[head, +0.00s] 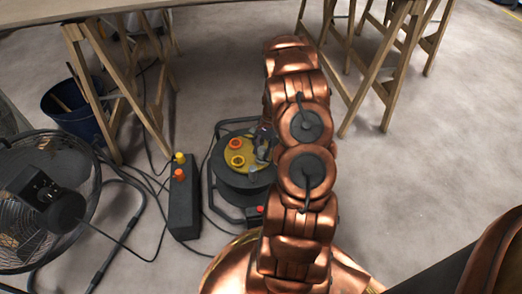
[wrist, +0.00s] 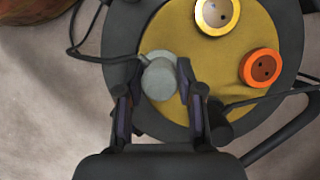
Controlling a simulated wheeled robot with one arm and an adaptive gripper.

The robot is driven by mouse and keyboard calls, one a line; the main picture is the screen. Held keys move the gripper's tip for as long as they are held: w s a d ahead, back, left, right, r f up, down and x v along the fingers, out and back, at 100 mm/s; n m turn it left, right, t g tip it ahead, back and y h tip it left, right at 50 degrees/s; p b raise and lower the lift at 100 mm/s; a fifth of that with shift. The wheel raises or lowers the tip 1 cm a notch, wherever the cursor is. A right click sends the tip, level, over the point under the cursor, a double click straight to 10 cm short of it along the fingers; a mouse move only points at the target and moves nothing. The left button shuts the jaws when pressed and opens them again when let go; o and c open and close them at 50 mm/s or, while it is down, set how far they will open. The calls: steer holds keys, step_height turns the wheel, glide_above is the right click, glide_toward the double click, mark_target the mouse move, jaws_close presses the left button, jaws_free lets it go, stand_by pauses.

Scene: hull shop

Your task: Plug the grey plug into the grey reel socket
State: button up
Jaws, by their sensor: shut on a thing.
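The cable reel (head: 241,183) stands on the floor left of my arm, its yellow round face (wrist: 190,45) turned up. On that face are a yellow-rimmed socket (wrist: 217,14) and an orange-rimmed socket (wrist: 261,67). My gripper (wrist: 159,80) is over the face's left part, shut on the grey plug (wrist: 162,82), whose dark cord leaves to the left. A paler grey round part shows just beyond the plug; I cannot tell whether it is the grey socket or how far the plug is from it. In the head view my gripper (head: 263,145) partly hides the reel.
A black box (head: 183,205) with yellow and orange plugs stands left of the reel. A fan (head: 45,200), a blue bucket (head: 75,110) and loose cables lie farther left. Wooden trestles (head: 118,90) stand behind.

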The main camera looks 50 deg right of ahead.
steer(key=shift+f, duration=0.5)
steer(key=o, duration=1.1)
steer(key=shift+o, duration=0.2)
steer(key=v, duration=1.2)
